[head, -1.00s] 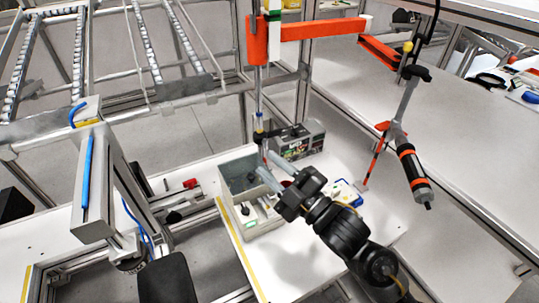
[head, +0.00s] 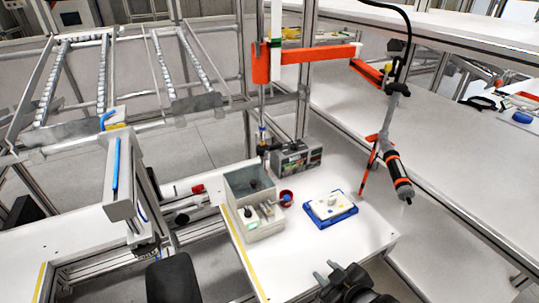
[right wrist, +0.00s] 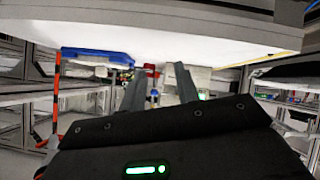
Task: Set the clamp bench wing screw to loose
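A blue tray (head: 350,213) with a white block (head: 330,205) and a small knob on top lies on the white bench. Left of it stands a grey open box (head: 250,185) with a small control unit (head: 262,218) at its front. A red round piece (head: 286,197) sits beside the box. I cannot tell which part is the wing screw. My right gripper (head: 327,271) is low in the head view, in front of the tray, open and empty. In the right wrist view its fingers (right wrist: 159,84) stand apart, with the blue tray (right wrist: 95,57) at upper left.
An orange arm (head: 305,55) on a post overhangs the bench. An orange-black tool (head: 397,175) hangs at the right. A dark box (head: 297,158) stands behind the grey box. A grey upright with a blue strip (head: 117,178) rises at left.

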